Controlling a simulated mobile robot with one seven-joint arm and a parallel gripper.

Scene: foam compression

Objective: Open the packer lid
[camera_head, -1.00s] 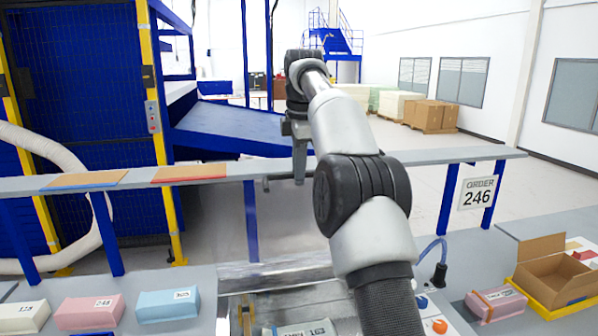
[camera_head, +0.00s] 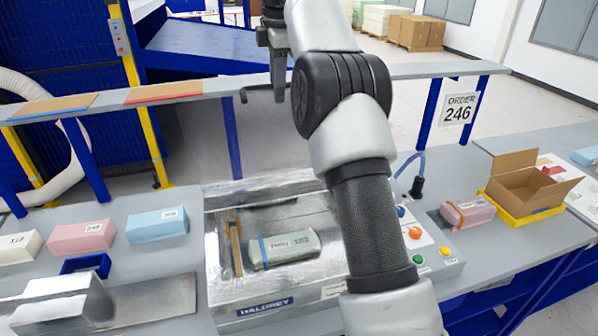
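The packer (camera_head: 222,295) is a metal box marked HALDREY on the worktop, in the middle of the head view. A grey-green foam block (camera_head: 285,247) with a blue band lies inside it, its top visible from above. A shiny metal strip (camera_head: 262,186) runs along the packer's rear edge; I cannot tell whether this is the lid. My arm crosses in front and hides the packer's right part. My gripper (camera_head: 279,92) points down beyond and above the packer, near the shelf rail, touching nothing I can see.
Coloured buttons (camera_head: 414,233) sit on a panel right of the packer. Pink (camera_head: 82,237) and blue (camera_head: 157,225) blocks lie left, behind a metal piece (camera_head: 60,300). A shelf rail (camera_head: 215,90) runs behind. An open carton (camera_head: 528,180) in a yellow tray stands right.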

